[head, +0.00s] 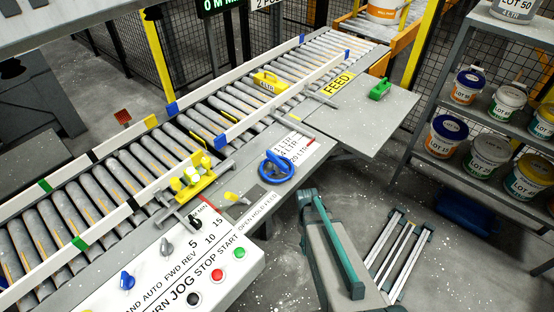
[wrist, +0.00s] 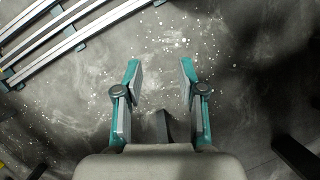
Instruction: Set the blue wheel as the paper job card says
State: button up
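The blue wheel (head: 277,168) sits on the front edge of the conveyor frame, in the middle of the head view. A white scale plate (head: 292,147) beside it reads 1 LTR, 4 LTR and 20 LTR. I cannot tell which mark the wheel stands at. I cannot make out a paper job card; a white sign (head: 268,4), cut off at the top edge, shows only part of its print. My gripper (wrist: 160,75) is open and empty in the wrist view, above the speckled floor. The wheel is not in the wrist view.
The roller conveyor (head: 135,154) has white guide rails and a yellow 4 LTR block (head: 270,82). A control panel (head: 190,262) with knobs and buttons is in front. A green block (head: 380,89) lies on a side table (head: 375,125). Shelves (head: 470,110) of lidded pails stand right.

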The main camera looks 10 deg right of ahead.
aim_at(277, 158)
jog(key=w+d+r+n+t, duration=0.2)
jog(key=w+d+r, duration=0.7)
jog(key=w+r, duration=0.35)
jog(key=shift+t, duration=0.8)
jog(key=w+a+r, duration=0.2)
jog(key=r, duration=0.3)
jog(key=w+a+r, duration=0.3)
jog(key=r, duration=0.3)
jog(key=w+a+r, duration=0.2)
jog(key=w+r, duration=0.1)
jog(key=r, duration=0.2)
jog(key=shift+a+r, duration=0.2)
jog(key=shift+a, duration=0.15)
jog(key=w+a+r, duration=0.1)
jog(key=a+r, duration=0.8)
jog(key=r, duration=0.1)
jog(key=shift+n+t, duration=0.4)
jog(key=shift+w+d+f+p, duration=0.1)
jog(key=shift+f+p, duration=0.4)
jog(key=shift+f, duration=2.3)
jog(key=shift+d+f+p, duration=0.1)
jog(key=shift+f+p, duration=0.4)
jog(key=shift+f, duration=2.3)
grip_shut()
